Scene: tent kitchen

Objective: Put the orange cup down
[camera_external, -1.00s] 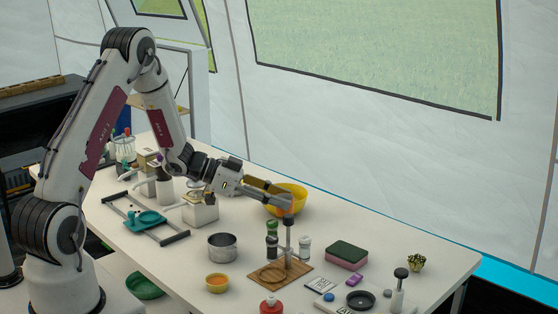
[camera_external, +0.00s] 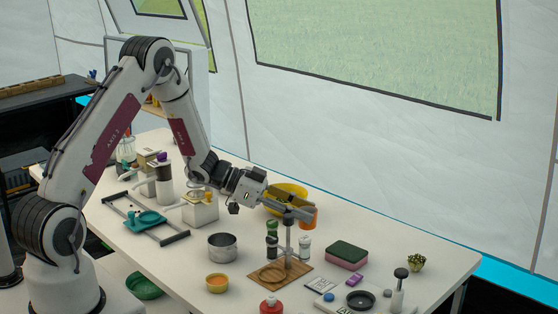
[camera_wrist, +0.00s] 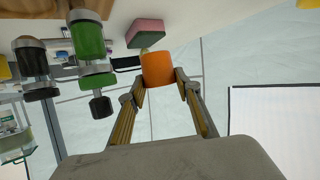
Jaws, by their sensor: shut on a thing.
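The orange cup (camera_external: 312,217) is held at the end of my gripper (camera_external: 303,211), near the far edge of the table, just right of and in front of a yellow bowl (camera_external: 297,189). In the wrist view the orange cup (camera_wrist: 158,68) sits between the two fingertips of my gripper (camera_wrist: 159,82), which are shut on its sides. The fingers hide part of the cup in the outside view. I cannot tell whether its underside touches the table.
A stand (camera_external: 288,240) on a wooden base, a green grinder (camera_external: 272,241) and a white-and-black grinder (camera_external: 304,246) are close in front. A green-and-pink sponge (camera_external: 347,254) lies to the right. Bare tabletop (camera_external: 375,245) shows beyond the sponge.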

